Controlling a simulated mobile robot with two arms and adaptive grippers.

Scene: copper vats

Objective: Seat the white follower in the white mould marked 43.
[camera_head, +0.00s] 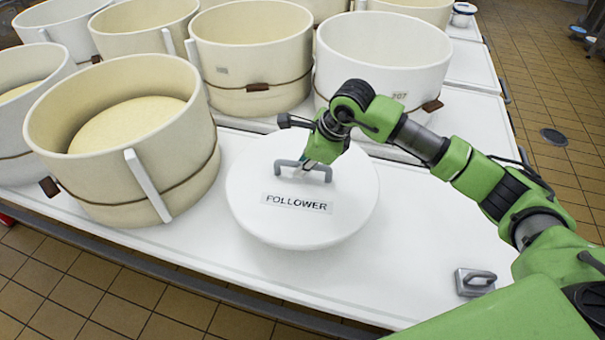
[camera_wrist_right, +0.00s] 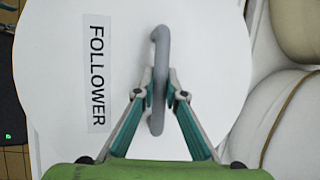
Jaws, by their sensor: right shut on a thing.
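The white follower (camera_head: 305,222) is a round disc with a FOLLOWER label and a grey bar handle (camera_head: 322,170). It is at the middle of the white table, right of the front cream mould; I cannot tell whether it touches the tabletop. My right gripper (camera_head: 308,163) is shut on the handle. The right wrist view shows its fingers (camera_wrist_right: 158,92) on either side of the bar, over the disc (camera_wrist_right: 215,55). A white mould (camera_head: 385,55) behind the follower reads 207. No mark 43 is legible. My left gripper is out of view.
The front cream mould (camera_head: 185,165) holds a pale filling. Another cream mould (camera_head: 250,55) behind it has a small unreadable label; several more stand at the back and left. A grey metal block with a handle (camera_head: 475,282) lies at front right.

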